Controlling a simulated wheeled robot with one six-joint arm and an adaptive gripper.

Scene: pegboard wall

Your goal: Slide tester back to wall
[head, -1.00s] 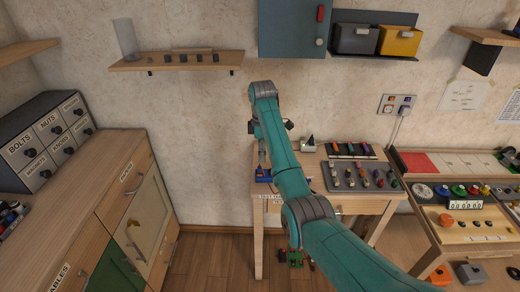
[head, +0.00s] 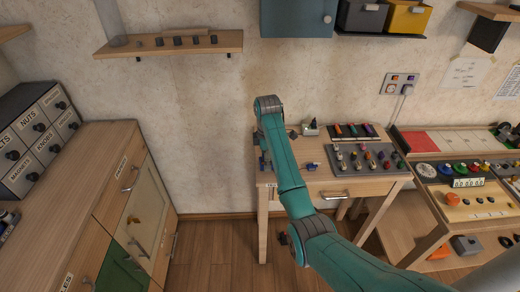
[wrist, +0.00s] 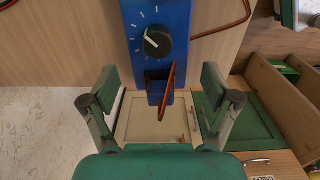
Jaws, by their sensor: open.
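The tester, a blue box with a black dial (wrist: 157,42) and white scale marks, is in the upper middle of the wrist view. Its narrow lower end with a dark slot lies between my gripper's fingers (wrist: 160,82). The fingers are spread wide, with visible gaps on both sides of the blue body. An orange-brown wire crosses the tester's lower end, and another wire runs off to its right.
On the bench are a grey tray of coloured parts (head: 367,157), a small blue item (head: 312,166) and a small device (head: 310,129) near the wall. A wooden cabinet (head: 105,190) stands at the left. A shelf (head: 170,44) hangs above. Floor between cabinet and bench is clear.

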